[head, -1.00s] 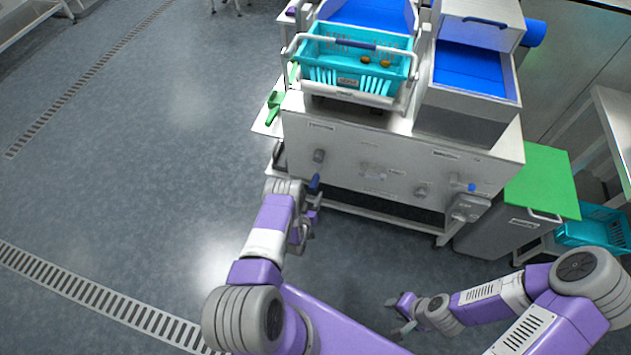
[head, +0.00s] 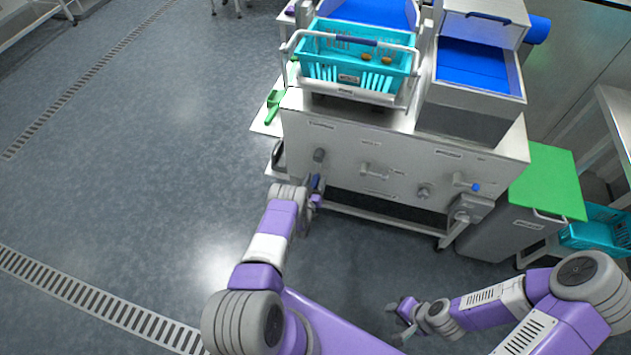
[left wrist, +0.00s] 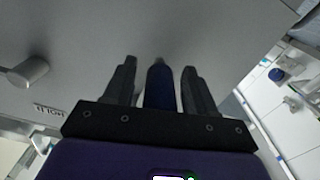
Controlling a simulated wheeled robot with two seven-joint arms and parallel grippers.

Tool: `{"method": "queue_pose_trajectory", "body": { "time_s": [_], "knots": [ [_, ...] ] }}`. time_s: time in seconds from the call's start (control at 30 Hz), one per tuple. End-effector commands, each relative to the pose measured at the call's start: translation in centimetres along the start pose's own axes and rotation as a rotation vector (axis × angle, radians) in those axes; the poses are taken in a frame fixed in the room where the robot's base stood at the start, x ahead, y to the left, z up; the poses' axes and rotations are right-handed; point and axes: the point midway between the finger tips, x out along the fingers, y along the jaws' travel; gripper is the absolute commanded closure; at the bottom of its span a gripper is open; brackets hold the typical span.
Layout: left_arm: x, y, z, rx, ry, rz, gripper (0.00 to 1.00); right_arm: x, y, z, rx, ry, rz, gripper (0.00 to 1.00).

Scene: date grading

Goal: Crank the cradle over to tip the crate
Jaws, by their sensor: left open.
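The teal crate (head: 318,68) sits upright in the white cradle (head: 408,88) on top of the machine, with a few brown dates inside. The crank's grey hub (head: 319,155) is on the machine's front panel at the left, and its dark blue handle (head: 316,181) hangs below. In the left wrist view the blue handle (left wrist: 160,88) stands between the two dark fingers of my left gripper (left wrist: 159,82), which is open around it. In the head view my left gripper (head: 313,192) partly hides the handle. My right gripper (head: 396,320) is open and empty, low over the floor.
The panel also carries a grey handle (head: 376,172), a knob (head: 424,191) and a blue-tipped lever (head: 476,187). A blue-lined bin (head: 466,110) stands right of the crate. A green-lidded bin (head: 545,180) is at the right. The floor at left is clear.

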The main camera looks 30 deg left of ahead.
Motion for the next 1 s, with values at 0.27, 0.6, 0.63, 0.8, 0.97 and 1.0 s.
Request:
{"method": "queue_pose_trajectory", "body": {
  "time_s": [0.27,0.6,0.63,0.8,0.97,1.0],
  "knots": [
    [-0.02,0.01,-0.04,0.000,0.000,0.000,0.70,-0.03,-0.01,0.00,0.000,0.000,0.000,0.61],
    [-0.05,0.00,-0.01,0.000,0.000,0.000,1.00,-0.02,-0.01,0.00,0.000,0.000,0.000,0.61],
    [-0.05,0.00,-0.01,0.000,0.000,0.000,1.00,-0.02,-0.01,0.00,0.000,0.000,0.000,0.61],
    [-0.07,0.05,0.01,-0.011,0.000,-0.001,1.00,0.00,0.00,0.00,0.000,0.000,0.000,0.61],
    [-0.10,0.22,0.05,-0.033,0.000,-0.003,1.00,0.03,0.01,0.00,0.000,0.000,0.000,0.61],
    [-0.11,0.26,0.06,-0.037,0.000,-0.003,1.00,0.04,0.01,0.00,0.000,0.000,0.000,0.61]
  ]
}}
